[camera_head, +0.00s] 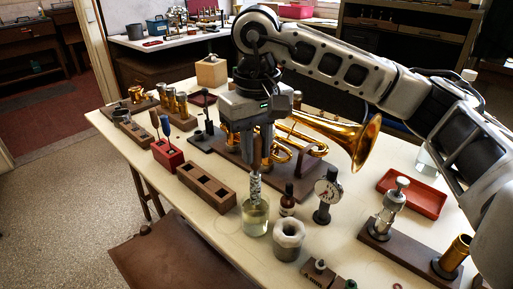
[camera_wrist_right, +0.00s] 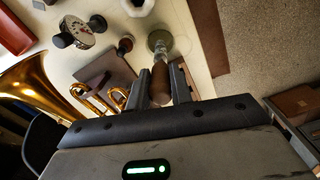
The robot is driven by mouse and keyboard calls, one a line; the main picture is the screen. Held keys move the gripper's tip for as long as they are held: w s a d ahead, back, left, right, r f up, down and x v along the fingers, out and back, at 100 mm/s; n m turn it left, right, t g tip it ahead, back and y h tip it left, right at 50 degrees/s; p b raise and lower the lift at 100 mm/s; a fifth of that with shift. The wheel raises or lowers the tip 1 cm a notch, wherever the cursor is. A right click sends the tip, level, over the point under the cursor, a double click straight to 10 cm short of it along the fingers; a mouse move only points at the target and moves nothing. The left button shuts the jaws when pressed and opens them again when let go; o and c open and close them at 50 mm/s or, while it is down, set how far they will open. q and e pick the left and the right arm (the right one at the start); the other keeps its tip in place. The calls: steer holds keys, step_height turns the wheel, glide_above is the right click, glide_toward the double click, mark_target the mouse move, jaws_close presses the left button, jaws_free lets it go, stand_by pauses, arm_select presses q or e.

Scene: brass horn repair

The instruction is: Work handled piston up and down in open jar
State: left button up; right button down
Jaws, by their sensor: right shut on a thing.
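My right gripper (camera_head: 257,158) is shut on the brown handle of the handled piston (camera_head: 255,186) and holds it upright. The piston's silvery, perforated body hangs below the fingers. Its lower end is at the mouth of the open jar (camera_head: 256,219), a clear glass with pale yellowish liquid; how deep it reaches in is hard to tell. In the right wrist view the brown handle (camera_wrist_right: 159,84) sits between the fingers (camera_wrist_right: 161,78), and the jar (camera_wrist_right: 160,42) shows just beyond it. My left gripper is not in view.
A grey, white-topped pot (camera_head: 289,240), a small dark bottle (camera_head: 288,199) and a dial gauge (camera_head: 327,196) stand close right of the jar. A wooden slotted block (camera_head: 206,187) is to its left. The brass trumpet (camera_head: 335,137) lies behind. Bare table shows in front of the jar.

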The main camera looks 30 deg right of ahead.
steer(key=shift+r+p, duration=1.15)
steer(key=shift+r, duration=0.85)
